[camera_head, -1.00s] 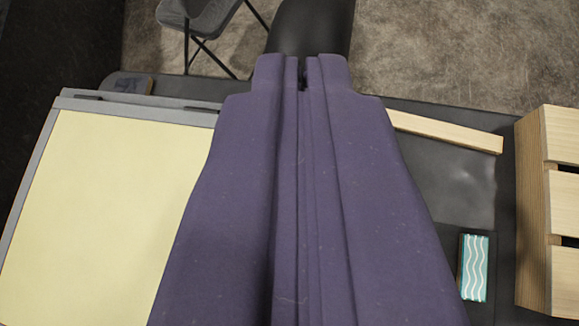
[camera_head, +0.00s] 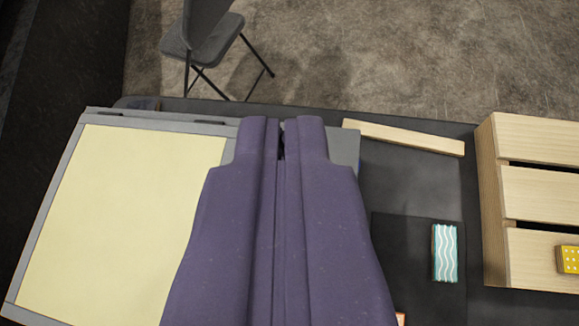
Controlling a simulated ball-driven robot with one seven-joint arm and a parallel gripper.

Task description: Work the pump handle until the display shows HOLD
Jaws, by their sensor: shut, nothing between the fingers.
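My gripper (camera_head: 283,128) is purple and shut, with nothing visible between its fingers. It reaches up the middle of the view, over the dark table. No pump handle or display can be made out for certain; my gripper covers the middle of the scene. A grey-framed pale yellow panel (camera_head: 120,215) with dark hinge-like strips lies to the left, partly behind the gripper. A grey surface (camera_head: 345,150) shows just right of the fingertips; I cannot tell whether it belongs to the same panel.
A light wooden bar (camera_head: 405,138) lies right of the fingertips. A teal block with white waves (camera_head: 445,253) is on a dark mat (camera_head: 400,245). A slatted wooden crate (camera_head: 488,205) stands right, with a yellow dotted block (camera_head: 568,259). A grey chair (camera_head: 203,45) stands beyond the table (camera_head: 420,185).

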